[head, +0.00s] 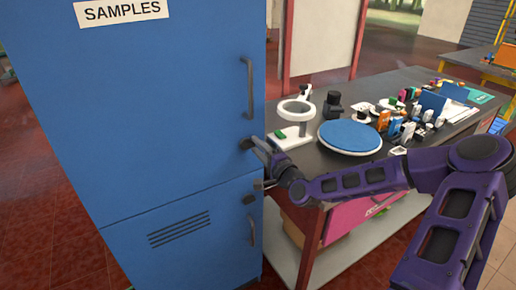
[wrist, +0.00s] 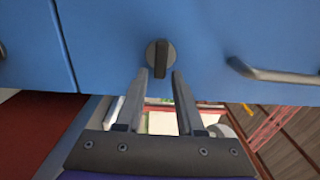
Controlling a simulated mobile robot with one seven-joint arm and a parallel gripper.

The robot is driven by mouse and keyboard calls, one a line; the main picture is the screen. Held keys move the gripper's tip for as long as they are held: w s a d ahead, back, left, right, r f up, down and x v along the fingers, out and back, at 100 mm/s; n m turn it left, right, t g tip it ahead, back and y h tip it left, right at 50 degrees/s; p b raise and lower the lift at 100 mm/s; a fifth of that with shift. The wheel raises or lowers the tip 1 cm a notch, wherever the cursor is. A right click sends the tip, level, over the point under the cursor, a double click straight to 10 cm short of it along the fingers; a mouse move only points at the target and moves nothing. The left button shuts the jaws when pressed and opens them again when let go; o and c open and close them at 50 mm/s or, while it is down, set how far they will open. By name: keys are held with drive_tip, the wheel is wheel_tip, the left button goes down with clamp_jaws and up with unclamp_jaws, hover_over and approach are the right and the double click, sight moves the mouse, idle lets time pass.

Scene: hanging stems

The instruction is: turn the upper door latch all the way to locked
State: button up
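The blue cabinet (head: 150,110) has an upper door with a dark round latch (head: 246,144) near its right edge, just above the seam between the doors. In the wrist view the upper latch (wrist: 158,58) is a grey disc with a dark bar, drawn upright in that turned picture. My gripper (head: 262,164) is at the cabinet's right edge. In the wrist view its two fingers (wrist: 160,76) are apart, with the bar's near end lined up between the tips. I cannot tell whether either finger touches the bar. The gripper is open and holds nothing.
A lower latch (head: 249,199) sits on the lower door, below the seam. A bar handle (head: 250,88) is above the upper latch, and another handle (head: 252,230) is on the lower door. A dark-topped bench (head: 400,85) with a magnifier, a blue round pad and small items stands close to the right.

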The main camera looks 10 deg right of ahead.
drive_tip(key=shift+o, duration=0.5)
drive_tip(key=shift+s+d+f, duration=0.1)
drive_tip(key=shift+s, duration=0.15)
drive_tip(key=p+v, duration=0.1)
drive_tip(key=v, duration=1.6)
drive_tip(key=shift+p, duration=0.4)
